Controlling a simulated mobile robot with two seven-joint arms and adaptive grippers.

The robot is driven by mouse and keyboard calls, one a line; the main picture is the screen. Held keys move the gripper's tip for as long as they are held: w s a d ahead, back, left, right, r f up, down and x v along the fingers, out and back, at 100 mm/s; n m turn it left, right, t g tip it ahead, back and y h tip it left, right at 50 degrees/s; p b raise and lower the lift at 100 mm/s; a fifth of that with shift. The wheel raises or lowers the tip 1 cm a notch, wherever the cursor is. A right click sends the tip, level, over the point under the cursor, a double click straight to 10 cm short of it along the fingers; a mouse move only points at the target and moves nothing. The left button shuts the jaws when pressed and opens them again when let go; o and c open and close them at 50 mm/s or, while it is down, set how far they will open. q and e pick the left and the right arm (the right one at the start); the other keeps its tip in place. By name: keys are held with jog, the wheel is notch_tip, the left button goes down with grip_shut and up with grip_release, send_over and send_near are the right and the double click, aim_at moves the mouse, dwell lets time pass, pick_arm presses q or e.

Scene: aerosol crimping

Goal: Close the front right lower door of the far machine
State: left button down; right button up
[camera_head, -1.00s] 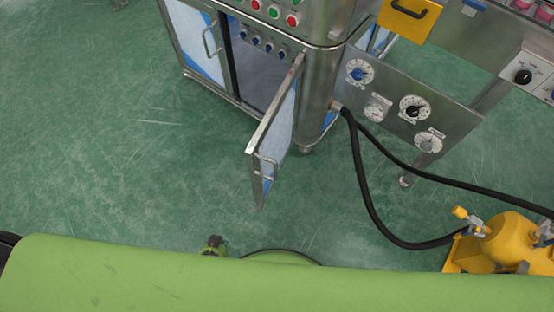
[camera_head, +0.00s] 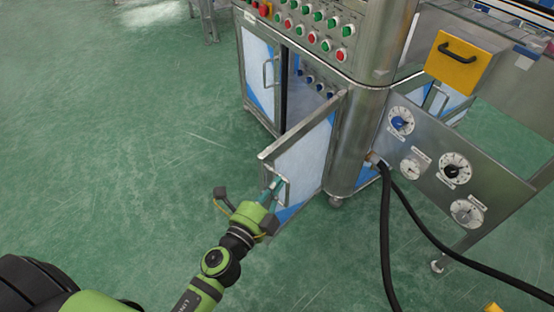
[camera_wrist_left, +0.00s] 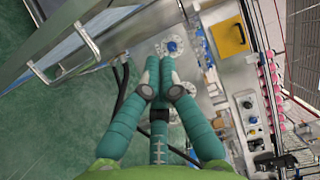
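The front right lower door (camera_head: 306,160) of the far steel machine stands open, swung out from the dark opening under the button panel. Its bar handle (camera_head: 284,190) is partly hidden by my fingers in the head view. In the left wrist view the door (camera_wrist_left: 75,52) is at upper left, its handle (camera_wrist_left: 88,40) standing clear of my fingers. My left gripper (camera_head: 275,185) is in front of the door's outer part; contact with it cannot be told. In the wrist view its teal fingers (camera_wrist_left: 160,78) meet at the tips with nothing seen between them. My right gripper is out of view.
The left lower door (camera_head: 259,70) looks closed. Right of the open door are a steel corner column (camera_head: 352,140), a gauge panel (camera_head: 440,165) and black hoses (camera_head: 386,235) running down to the floor. The green floor (camera_head: 130,150) at left is clear.

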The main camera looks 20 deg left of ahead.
aim_at(276, 159)
pick_arm(q)
jog(key=shift+w+a+p, duration=0.15)
jog(key=shift+w+a, duration=0.25)
jog(key=shift+w, duration=1)
jog(key=shift+w+a+p, duration=0.15)
jog(key=shift+w+a, duration=0.25)
jog(key=shift+w, duration=0.95)
jog(key=shift+w+a+p, duration=0.15)
jog(key=shift+w+a, duration=0.25)
jog(key=shift+w, duration=1)
jog(key=shift+a, duration=0.1)
